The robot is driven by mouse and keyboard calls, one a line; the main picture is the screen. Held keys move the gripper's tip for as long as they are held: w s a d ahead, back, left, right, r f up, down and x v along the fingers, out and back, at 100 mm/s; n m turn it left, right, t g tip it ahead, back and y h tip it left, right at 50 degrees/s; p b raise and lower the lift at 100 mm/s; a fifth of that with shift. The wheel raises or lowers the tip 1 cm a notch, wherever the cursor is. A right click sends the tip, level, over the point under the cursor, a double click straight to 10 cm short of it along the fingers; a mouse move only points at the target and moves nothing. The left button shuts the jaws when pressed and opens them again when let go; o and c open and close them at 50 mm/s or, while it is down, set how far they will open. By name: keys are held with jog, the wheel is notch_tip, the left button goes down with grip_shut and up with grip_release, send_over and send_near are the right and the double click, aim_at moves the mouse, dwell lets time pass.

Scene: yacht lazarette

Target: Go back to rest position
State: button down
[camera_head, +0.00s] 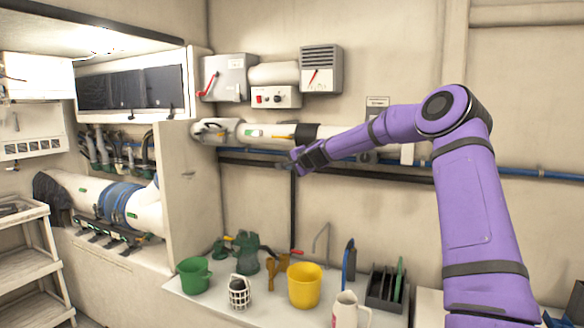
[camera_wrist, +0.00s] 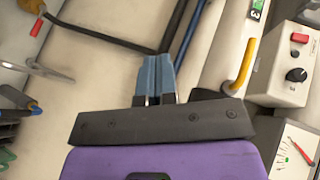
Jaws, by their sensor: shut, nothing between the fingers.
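My purple arm reaches in from the right in the head view, with its elbow high and its forearm pointing left. My gripper (camera_head: 294,161) is at the forearm's end, in front of the wall pipes and above the counter. In the wrist view my gripper (camera_wrist: 156,75) shows two blue-grey fingers pressed together. Nothing is held between them. The fingertips look clear of the counter items, and whether they touch the pipe behind cannot be told.
A white wall pipe (camera_head: 270,133) runs behind my gripper. Control boxes (camera_head: 321,69) hang above. Shelves (camera_head: 30,256) stand left.

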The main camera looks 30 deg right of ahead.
jog(key=shift+s, duration=0.35)
dwell(0.3)
jog(key=s+a+r+n+g, duration=0.2)
jog(key=s+a+n, duration=0.3)
jog(key=s+a, duration=0.55)
jog(key=s+a+r+n+g, duration=0.2)
jog(key=s+a+n+g, duration=0.15)
jog(key=s+a, duration=0.7)
jog(key=s+d+f+n+g, duration=0.1)
jog(key=s+n, duration=0.1)
jog(key=s, duration=1.7)
jog(key=s+d+n+g+h, duration=0.1)
jog(key=s+n, duration=0.2)
jog(key=s, duration=1.6)
jog(key=shift+s+d+f+g+h, duration=0.15)
jog(key=shift+d+f+g+h, duration=0.15)
jog(key=shift+d+f+g, duration=0.1)
